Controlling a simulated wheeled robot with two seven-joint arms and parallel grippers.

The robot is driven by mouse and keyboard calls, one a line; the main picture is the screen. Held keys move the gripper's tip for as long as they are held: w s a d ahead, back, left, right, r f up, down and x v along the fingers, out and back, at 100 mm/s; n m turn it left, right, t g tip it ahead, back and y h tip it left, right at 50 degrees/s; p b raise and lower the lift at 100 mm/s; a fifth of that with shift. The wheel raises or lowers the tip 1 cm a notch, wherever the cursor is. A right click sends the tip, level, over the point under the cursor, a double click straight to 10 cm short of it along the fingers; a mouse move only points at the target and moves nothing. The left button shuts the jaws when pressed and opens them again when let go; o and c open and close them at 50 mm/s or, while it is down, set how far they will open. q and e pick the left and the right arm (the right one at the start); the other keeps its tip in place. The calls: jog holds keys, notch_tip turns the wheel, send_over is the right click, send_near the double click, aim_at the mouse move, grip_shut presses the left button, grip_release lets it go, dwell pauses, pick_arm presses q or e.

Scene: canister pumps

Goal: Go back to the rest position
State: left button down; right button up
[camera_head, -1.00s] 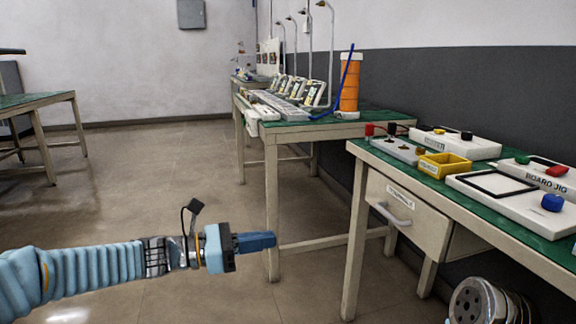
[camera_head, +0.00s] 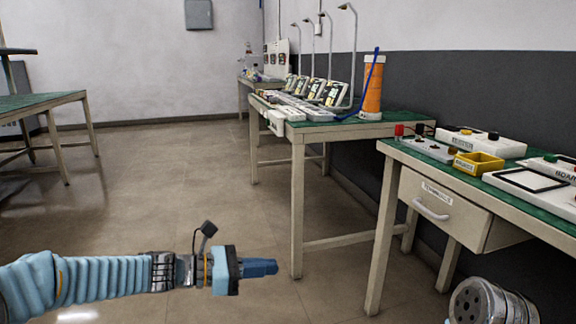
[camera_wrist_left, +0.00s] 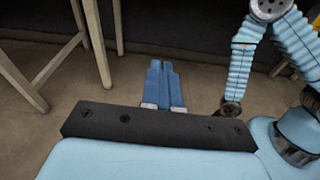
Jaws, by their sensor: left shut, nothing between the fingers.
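My left gripper (camera_head: 262,268) reaches in from the left in the head view, low over the open floor and pointing right, in front of the table legs. Its blue fingers lie together in the left wrist view (camera_wrist_left: 163,82), shut with nothing between them. My right gripper shows in neither view.
A green-topped workbench (camera_head: 405,153) stands at the right, bearing a yellow bin (camera_head: 478,163) and white jigs, with a drawer (camera_head: 440,205) below. A second table (camera_head: 318,128) stands behind it, with an orange cylinder (camera_head: 373,88). Another table (camera_head: 40,101) is at far left. Floor between is clear.

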pick_arm(q)
jog(key=s+a+f+m+g+y+p, duration=0.1)
jog(key=s+f+m+g+y+p, duration=0.15)
jog(key=f, duration=0.85)
jog(key=s+a+f+m+g+y+p, duration=0.15)
jog(key=s+f+y, duration=0.25)
jog(key=f, duration=0.6)
jog(key=s+a+f+m+y+p, duration=0.4)
jog(key=s+f+m+p, duration=0.1)
jog(key=s+f+m, duration=0.9)
jog(key=shift+s+f+m+y, duration=0.15)
jog(key=shift+s+m+y, duration=0.2)
jog(key=shift+s+m, duration=0.15)
jog(key=shift+w, duration=0.1)
